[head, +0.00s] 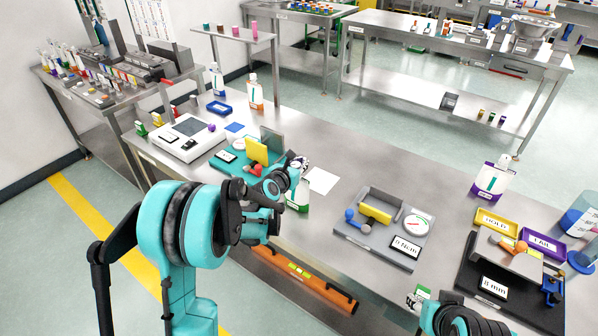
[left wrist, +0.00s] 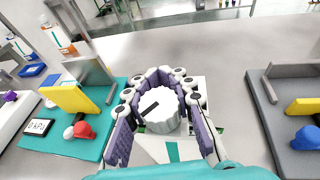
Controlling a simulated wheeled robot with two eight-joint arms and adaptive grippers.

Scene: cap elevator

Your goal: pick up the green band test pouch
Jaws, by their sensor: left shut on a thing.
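The green band test pouch (head: 298,201) is a white pouch with a green band near its base. It stands at the table's front half, partly hidden by my left gripper (head: 293,172). In the left wrist view its ridged white cap (left wrist: 162,110) with a black mark sits between the purple pads of my left gripper (left wrist: 158,100), which is shut around the cap. Most of the pouch body is hidden below the cap. My right gripper (head: 421,297) is at the bottom edge, low and to the right; its jaws are too unclear to read.
A teal fixture with a yellow block (head: 257,151) stands just left of the pouch. A grey fixture with a yellow block (head: 376,212) is to the right. A white card (head: 321,181) lies flat between. A purple band pouch (head: 491,179) stands farther right. An orange level (head: 305,279) is along the front.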

